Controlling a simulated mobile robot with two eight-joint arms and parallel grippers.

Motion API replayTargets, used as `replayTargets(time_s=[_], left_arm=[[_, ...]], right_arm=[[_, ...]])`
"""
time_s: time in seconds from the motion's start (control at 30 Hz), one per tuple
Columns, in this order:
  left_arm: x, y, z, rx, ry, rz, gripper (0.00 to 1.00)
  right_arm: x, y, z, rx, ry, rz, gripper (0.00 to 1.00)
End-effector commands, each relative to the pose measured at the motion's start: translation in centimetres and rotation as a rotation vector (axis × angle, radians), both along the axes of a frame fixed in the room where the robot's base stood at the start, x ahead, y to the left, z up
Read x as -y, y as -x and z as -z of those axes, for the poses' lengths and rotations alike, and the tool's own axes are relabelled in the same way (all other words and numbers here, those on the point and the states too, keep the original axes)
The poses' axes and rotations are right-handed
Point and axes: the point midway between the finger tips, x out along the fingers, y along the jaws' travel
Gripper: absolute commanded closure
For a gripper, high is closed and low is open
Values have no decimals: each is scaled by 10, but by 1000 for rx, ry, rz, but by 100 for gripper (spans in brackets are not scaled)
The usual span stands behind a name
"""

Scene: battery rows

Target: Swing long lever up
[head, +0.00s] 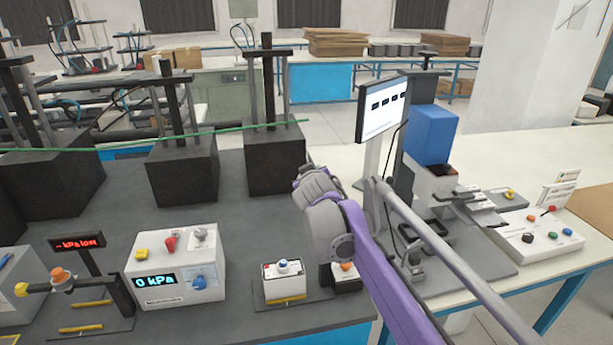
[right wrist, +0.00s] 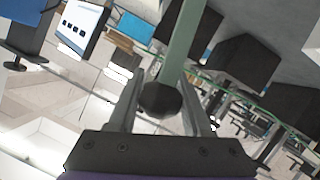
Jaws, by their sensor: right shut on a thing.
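The long lever (head: 455,258) is a grey bar that slants across the right half of the head view, from near my right wrist down to the bottom right. Its pivot is not visible. In the right wrist view the lever (right wrist: 186,42) is a pale grey-green bar running to the top edge, with a dark round end (right wrist: 160,99) between the fingers. My right gripper (right wrist: 166,88) is shut on the lever near this end. In the head view my arm hides the fingers. My left gripper is not in view.
A dark grey bench holds a kPa box (head: 176,268), a small white box (head: 285,283) and black blocks (head: 275,153). A thin green rod (head: 215,131) crosses the left. At right stand a monitor (head: 381,108), a blue block (head: 431,135) and a button panel (head: 535,235).

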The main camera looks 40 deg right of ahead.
Motion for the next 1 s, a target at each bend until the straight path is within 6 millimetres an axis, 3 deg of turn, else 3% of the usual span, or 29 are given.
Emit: replayTargets(time_s=[0.37,0.4,0.53,0.83,1.0], left_arm=[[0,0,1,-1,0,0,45],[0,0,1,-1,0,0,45],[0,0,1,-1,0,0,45],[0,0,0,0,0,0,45],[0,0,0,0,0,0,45]], right_arm=[[1,3,5,-9,-2,6,100],[1,3,5,-9,-3,7,46],[1,2,4,-7,-3,5,25],[0,2,2,-5,-2,3,25],[-11,14,-4,-5,-2,2,25]])
